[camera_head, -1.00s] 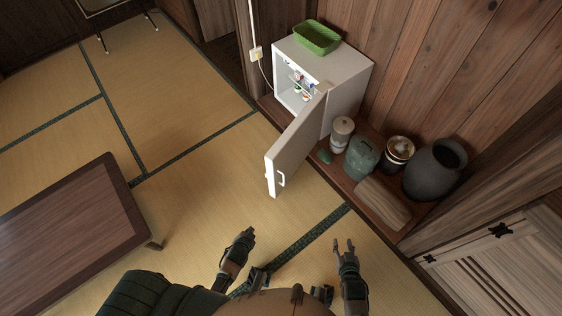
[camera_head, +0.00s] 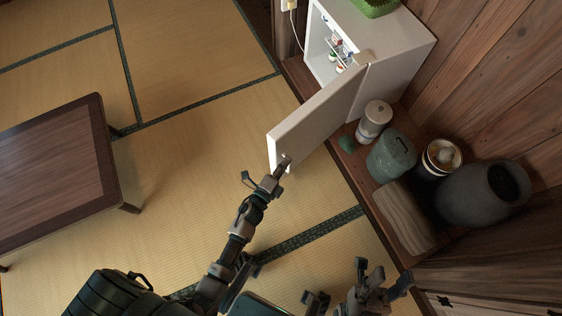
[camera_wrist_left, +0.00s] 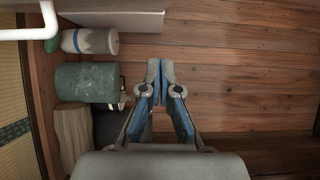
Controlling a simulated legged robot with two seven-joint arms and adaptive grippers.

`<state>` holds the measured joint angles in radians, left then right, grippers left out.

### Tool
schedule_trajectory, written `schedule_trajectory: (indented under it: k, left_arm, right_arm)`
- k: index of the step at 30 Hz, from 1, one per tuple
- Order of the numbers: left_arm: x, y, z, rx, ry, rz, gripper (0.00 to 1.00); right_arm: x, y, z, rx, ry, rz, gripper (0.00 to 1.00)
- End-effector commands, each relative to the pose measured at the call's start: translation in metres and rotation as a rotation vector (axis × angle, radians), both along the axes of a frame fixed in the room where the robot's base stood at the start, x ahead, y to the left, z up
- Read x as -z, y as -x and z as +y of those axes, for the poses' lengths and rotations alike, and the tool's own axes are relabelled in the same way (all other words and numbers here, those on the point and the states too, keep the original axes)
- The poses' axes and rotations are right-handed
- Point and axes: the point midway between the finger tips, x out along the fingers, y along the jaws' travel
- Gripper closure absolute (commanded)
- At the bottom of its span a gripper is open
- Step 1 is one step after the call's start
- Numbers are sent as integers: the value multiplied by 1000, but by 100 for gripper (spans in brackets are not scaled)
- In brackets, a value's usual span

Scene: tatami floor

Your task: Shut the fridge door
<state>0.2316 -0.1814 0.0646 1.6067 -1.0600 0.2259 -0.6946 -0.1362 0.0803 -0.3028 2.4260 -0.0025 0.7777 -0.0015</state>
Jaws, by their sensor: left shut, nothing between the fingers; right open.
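The small white fridge (camera_head: 402,55) stands at the upper right with its interior and a few items showing. Its white door (camera_head: 318,114) stands wide open, swung out toward me. My left gripper (camera_head: 284,162) is shut and empty, its tips overlapping the door's free end by the handle; I cannot tell if they touch. My right gripper (camera_head: 382,270) is open and empty, low at the right.
A white jar (camera_head: 374,121), a green canister (camera_head: 391,157), a lidded pot (camera_head: 441,158), a dark urn (camera_head: 482,192) and a wood block (camera_head: 404,215) stand beside the fridge. A green basket (camera_head: 374,6) sits on top. A low table (camera_head: 55,165) stands left; the tatami between is clear.

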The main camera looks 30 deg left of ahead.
Motion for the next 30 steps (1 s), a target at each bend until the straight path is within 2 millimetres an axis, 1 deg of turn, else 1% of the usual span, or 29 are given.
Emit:
schedule_trajectory:
  k: [1,3,6,9,12,15,30]
  left_arm:
    - [4,-11,-1,0,0,3,100]
    - [4,-26,-3,1,1,3,100]
    - [4,-44,-2,0,-1,4,100]
    - [2,-47,15,0,-5,2,100]
    - [1,-51,25,0,-3,2,100]
    - [1,-53,31,0,1,2,100]
    - [1,-53,35,3,1,2,100]
  right_arm:
    - [5,-3,1,0,0,3,58]
    - [6,-5,1,1,1,1,58]
    - [9,-11,0,0,1,2,58]
    - [7,-12,0,0,2,2,58]
    - [8,-12,1,0,2,3,58]
    - [9,-12,1,0,3,4,58]
    - [8,-12,1,0,2,2,58]
